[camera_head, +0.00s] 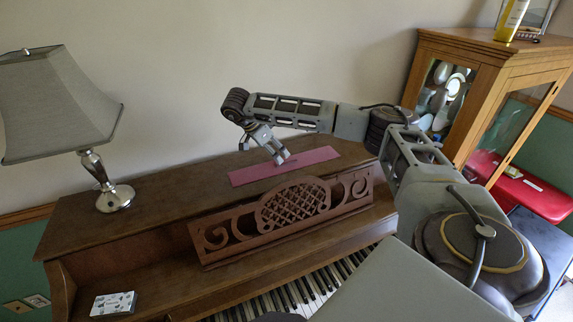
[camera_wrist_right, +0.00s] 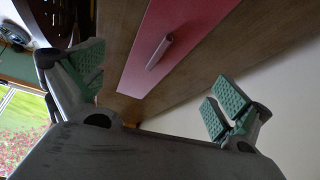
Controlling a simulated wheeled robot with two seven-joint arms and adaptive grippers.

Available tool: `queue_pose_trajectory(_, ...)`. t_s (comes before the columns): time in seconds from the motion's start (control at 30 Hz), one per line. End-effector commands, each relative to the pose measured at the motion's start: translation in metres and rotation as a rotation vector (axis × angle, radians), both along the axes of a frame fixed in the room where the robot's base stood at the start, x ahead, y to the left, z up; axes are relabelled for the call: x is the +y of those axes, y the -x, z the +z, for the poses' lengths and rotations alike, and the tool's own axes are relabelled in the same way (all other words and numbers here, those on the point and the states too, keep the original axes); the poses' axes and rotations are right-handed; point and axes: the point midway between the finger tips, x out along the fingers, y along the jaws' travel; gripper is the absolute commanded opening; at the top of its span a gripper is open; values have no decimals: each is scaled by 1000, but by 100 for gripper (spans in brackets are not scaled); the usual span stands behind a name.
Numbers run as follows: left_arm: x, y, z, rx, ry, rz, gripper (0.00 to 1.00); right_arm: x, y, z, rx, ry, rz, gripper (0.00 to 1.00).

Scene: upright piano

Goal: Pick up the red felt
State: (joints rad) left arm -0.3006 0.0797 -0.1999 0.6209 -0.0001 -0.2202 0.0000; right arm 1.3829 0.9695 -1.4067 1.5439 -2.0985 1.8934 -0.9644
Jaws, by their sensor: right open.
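The red felt (camera_head: 285,166) is a flat pinkish-red strip lying on the piano's top (camera_head: 140,203), behind the carved music stand (camera_head: 290,212). My right gripper (camera_head: 272,151) hangs just above the felt near its middle, partly in front of it. In the right wrist view, its green-padded fingers (camera_wrist_right: 158,85) are spread wide and empty. The felt (camera_wrist_right: 190,22) passes beyond the space between them, with a small raised pale-pink bar (camera_wrist_right: 160,52) on its surface. The gripper appears apart from the felt. My left gripper is not in view.
A lamp (camera_head: 97,175) stands on the left of the piano top. A small patterned box (camera_head: 113,304) lies at the lower left, near the keys (camera_head: 300,293). A wooden glass cabinet (camera_head: 480,75) stands at the right. The piano top between lamp and felt is clear.

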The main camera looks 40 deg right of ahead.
Motion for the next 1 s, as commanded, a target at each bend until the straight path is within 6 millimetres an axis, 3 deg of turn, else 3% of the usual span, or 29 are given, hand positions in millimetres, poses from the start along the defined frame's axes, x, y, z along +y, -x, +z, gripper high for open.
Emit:
queue_pose_trajectory(0.2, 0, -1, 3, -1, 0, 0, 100, -10, 1, -17, 0, 0, 0, 100)
queue_pose_trajectory(0.73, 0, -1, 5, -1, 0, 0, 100, -14, 2, -23, 1, 0, 0, 100)
queue_pose_trajectory(1.0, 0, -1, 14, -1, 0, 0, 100, -33, 3, -43, 3, 1, -1, 100)
